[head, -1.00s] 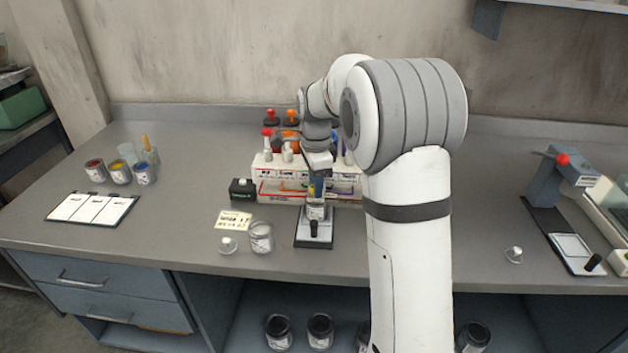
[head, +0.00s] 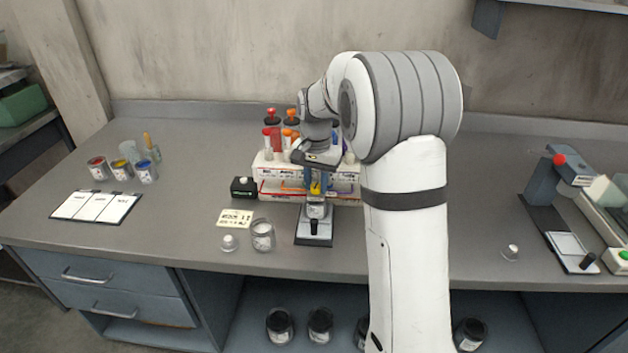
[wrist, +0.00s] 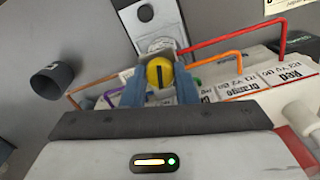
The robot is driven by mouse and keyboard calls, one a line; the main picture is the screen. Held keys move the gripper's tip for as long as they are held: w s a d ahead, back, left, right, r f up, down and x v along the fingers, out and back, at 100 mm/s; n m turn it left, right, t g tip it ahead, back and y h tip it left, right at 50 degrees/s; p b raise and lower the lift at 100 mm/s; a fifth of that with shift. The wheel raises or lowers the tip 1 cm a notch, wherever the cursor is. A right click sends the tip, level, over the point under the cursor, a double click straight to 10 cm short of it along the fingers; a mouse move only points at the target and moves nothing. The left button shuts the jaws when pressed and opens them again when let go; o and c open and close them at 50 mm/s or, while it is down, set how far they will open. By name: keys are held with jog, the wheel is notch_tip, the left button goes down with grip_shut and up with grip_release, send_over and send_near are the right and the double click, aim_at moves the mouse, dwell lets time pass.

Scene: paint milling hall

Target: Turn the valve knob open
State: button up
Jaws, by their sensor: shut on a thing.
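The valve knob (wrist: 159,73) is yellow and round, with a dark line across its face that runs upright in the wrist view. It also shows as a small yellow spot in the head view (head: 315,188), above a small stand (head: 314,240) with a jar (head: 316,211) on it. My gripper (wrist: 160,82) has its two blue fingers on either side of the knob and is shut on it. In the head view my gripper (head: 315,181) points down at the knob in front of the rack. The fingers hide the sides of the knob.
A white rack (head: 270,172) with coloured-top tubes stands close behind my gripper. A black box (head: 244,187), a note card (head: 235,217) and an open jar (head: 262,236) are to the left. The bench right of my arm is mostly clear, up to a blue press (head: 545,190).

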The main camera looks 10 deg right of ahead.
aim_at(316, 185)
jog(key=shift+w+r+n, duration=0.1)
jog(key=shift+n, duration=0.65)
jog(key=shift+w+r+n, duration=0.1)
jog(key=shift+n, duration=0.65)
jog(key=o, duration=1)
jog(key=shift+s+f, duration=0.1)
jog(key=shift+f, duration=0.1)
notch_tip(316, 185, up, 7)
jog(key=shift+r, duration=0.45)
